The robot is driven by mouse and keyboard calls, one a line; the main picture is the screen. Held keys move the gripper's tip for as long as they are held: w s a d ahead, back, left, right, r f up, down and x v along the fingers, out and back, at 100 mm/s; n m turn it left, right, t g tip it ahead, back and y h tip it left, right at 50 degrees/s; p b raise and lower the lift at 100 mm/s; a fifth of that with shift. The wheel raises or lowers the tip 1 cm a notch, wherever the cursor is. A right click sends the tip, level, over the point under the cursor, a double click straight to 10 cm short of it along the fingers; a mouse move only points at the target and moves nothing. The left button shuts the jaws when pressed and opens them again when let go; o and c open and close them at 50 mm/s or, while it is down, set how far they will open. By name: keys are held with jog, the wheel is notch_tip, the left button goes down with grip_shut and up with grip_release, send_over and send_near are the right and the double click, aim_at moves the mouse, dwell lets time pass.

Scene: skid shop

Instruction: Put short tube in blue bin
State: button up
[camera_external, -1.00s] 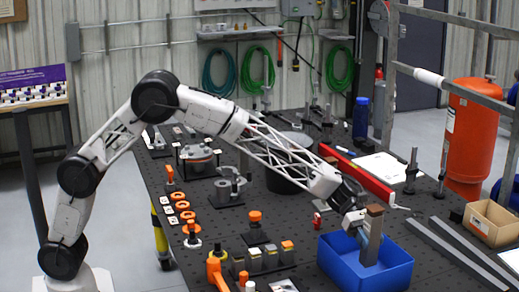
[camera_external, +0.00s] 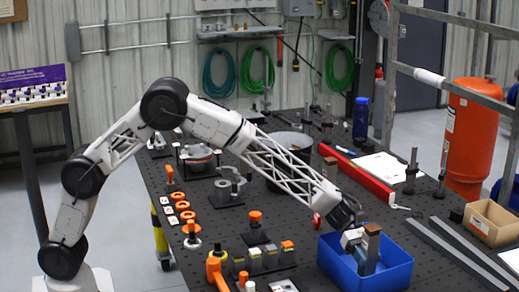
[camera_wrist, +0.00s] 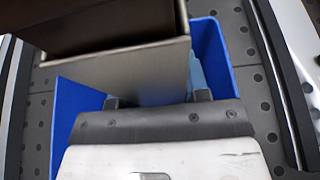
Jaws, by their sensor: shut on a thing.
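The short tube (camera_external: 368,252) is a grey, square metal tube with a brown upper end, held upright within the blue bin (camera_external: 398,277). My gripper (camera_external: 355,240) is shut on the tube, at the left side of it in the external view. The bin's near wall hides the tube's lower end, so I cannot tell whether it touches the floor. In the wrist view the tube (camera_wrist: 125,72) fills the upper left in front of my gripper (camera_wrist: 158,102), with the blue bin (camera_wrist: 212,55) around and below it.
A red bar (camera_external: 365,180) lies behind the bin on the dark perforated table (camera_external: 215,222). Long grey bars (camera_external: 455,255) and a cardboard box (camera_external: 490,222) are to the right. Orange-topped parts (camera_external: 255,217) stand to the left.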

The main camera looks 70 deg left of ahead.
aim_at(367, 266)
jog(key=shift+f, duration=1.45)
jog(key=shift+f, duration=0.15)
jog(key=o, duration=1.2)
jog(key=shift+c, duration=0.2)
jog(key=v, duration=1.2)
